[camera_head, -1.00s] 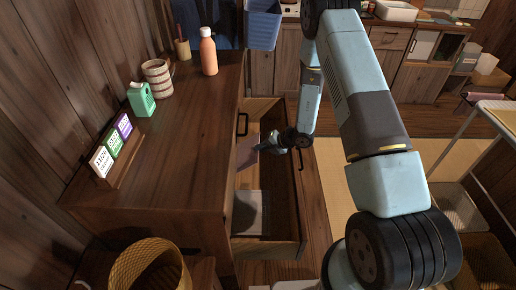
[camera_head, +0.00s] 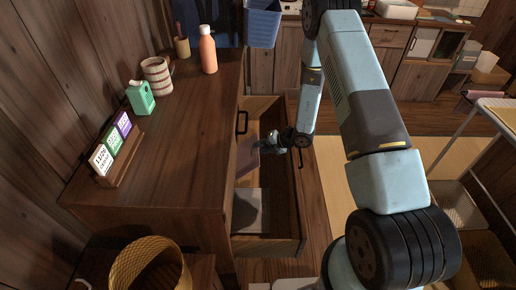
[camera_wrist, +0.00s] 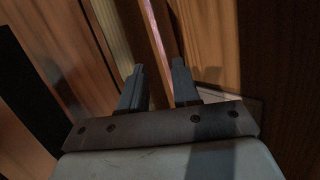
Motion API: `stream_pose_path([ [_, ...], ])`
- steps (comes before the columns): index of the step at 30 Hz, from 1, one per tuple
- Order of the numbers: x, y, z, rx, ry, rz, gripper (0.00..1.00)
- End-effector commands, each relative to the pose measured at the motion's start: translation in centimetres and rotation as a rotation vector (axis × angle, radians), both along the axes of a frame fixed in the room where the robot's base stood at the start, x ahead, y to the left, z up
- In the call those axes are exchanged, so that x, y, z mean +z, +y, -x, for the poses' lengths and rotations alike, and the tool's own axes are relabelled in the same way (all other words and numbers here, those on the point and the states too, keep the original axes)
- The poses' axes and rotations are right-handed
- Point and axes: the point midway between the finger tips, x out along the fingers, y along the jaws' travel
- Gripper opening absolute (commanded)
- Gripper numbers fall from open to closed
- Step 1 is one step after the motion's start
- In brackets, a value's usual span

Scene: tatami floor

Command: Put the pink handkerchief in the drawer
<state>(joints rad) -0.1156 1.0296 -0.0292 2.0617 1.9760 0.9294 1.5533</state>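The open drawer (camera_head: 278,235) pulls out from the right side of the wooden desk. A dull mauve-pink cloth (camera_head: 246,158), probably the pink handkerchief, lies in shadow in its far left part, and its edges are hard to make out. My gripper (camera_head: 264,143) is low over the far part of the drawer, just right of the cloth. In the wrist view my gripper's two fingers (camera_wrist: 158,82) are apart with nothing seen between them. A thin pinkish strip shows beyond them there; I cannot tell what it is.
A pale flat item (camera_head: 250,208) lies in the drawer's near part. The desk top (camera_head: 185,135) holds an orange bottle (camera_head: 208,52), a green container (camera_head: 140,98), a wooden cup (camera_head: 157,77) and a card stand (camera_head: 118,160). A wicker basket (camera_head: 150,270) stands in front.

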Motion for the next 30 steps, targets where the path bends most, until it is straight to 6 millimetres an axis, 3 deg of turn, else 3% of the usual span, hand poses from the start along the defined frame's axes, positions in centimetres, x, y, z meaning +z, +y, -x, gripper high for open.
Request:
stream_pose_path([
  [7, 1.5, -0.1, 0.0, 0.0, -0.001, 0.0, 0.31],
  [21, 6.5, -6.5, 2.3, -0.002, -0.003, 0.0, 0.31],
  [30, 8.2, -8.8, 3.2, 0.001, -0.001, -0.001, 0.31],
])
